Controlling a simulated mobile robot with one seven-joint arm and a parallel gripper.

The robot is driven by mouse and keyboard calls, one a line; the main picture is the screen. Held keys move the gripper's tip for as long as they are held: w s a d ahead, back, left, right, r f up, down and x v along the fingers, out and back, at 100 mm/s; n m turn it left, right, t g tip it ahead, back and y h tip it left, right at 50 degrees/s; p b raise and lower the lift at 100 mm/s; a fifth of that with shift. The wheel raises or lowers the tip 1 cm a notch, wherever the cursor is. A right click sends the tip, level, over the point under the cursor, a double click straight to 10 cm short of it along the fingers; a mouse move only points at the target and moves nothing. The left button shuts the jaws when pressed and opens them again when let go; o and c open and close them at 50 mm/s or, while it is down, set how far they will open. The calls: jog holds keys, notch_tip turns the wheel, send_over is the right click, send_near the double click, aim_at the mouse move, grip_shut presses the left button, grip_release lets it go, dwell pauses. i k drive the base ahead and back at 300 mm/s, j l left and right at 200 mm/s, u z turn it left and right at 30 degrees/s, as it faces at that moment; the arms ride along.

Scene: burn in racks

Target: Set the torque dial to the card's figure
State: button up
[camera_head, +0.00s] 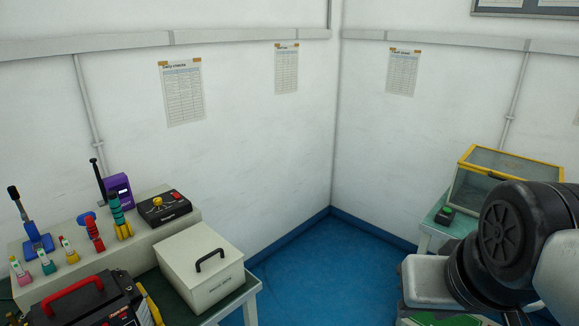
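I cannot make out a torque dial or a card with a readable figure. A purple device (118,188) with a small display and a black lever stands on the left bench. Red (94,233) and teal-and-orange (119,216) upright tools stand in front of it. Printed sheets hang on the walls: one headed "Daily checks" (183,92), a smaller one (286,68) and one on the right wall (403,72). Their small print is too fine to read. My arm fills the lower right; my gripper is not in view.
The left bench also bears a blue lever tool (37,241), a black control box (164,208) with yellow and red knobs, a lidded cream box (200,268) and a red-handled black case (88,305). A yellow-framed glass case (500,184) stands right. Blue floor (325,262) between is clear.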

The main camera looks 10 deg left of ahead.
aim_at(158, 201)
jog(key=i+l+z, duration=0.2)
jog(key=i, duration=1.3)
jog(key=i+j+u, duration=0.15)
jog(key=i+u, duration=1.15)
jog(key=i, duration=0.6)
jog(key=i+l+u, duration=0.15)
jog(key=i, duration=0.65)
jog(key=i+u, duration=0.1)
jog(key=u, duration=1.8)
